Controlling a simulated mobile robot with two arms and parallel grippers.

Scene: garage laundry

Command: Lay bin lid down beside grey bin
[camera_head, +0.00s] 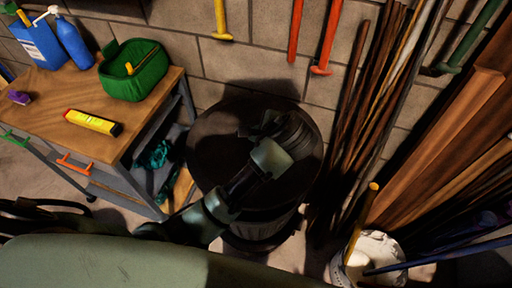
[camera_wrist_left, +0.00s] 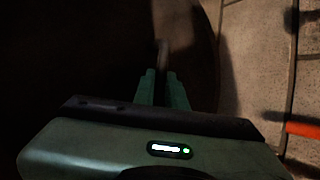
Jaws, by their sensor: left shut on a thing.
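The dark round bin lid (camera_head: 215,130) shows in the head view, over the grey bin (camera_head: 255,230), whose ribbed side shows below it. I cannot tell whether the lid rests on the rim or hangs just above it. My left gripper (camera_head: 272,128) is over the lid, its arm reaching across from the lower left. In the left wrist view its green fingers (camera_wrist_left: 163,82) are close together, shut on a thin part of the lid, likely its handle. The dark lid (camera_wrist_left: 90,50) fills the left of that view. My right gripper is not in view.
Long poles and planks (camera_head: 450,140) lean at right. A white bucket (camera_head: 378,250) stands front right. Tools hang on the block wall.

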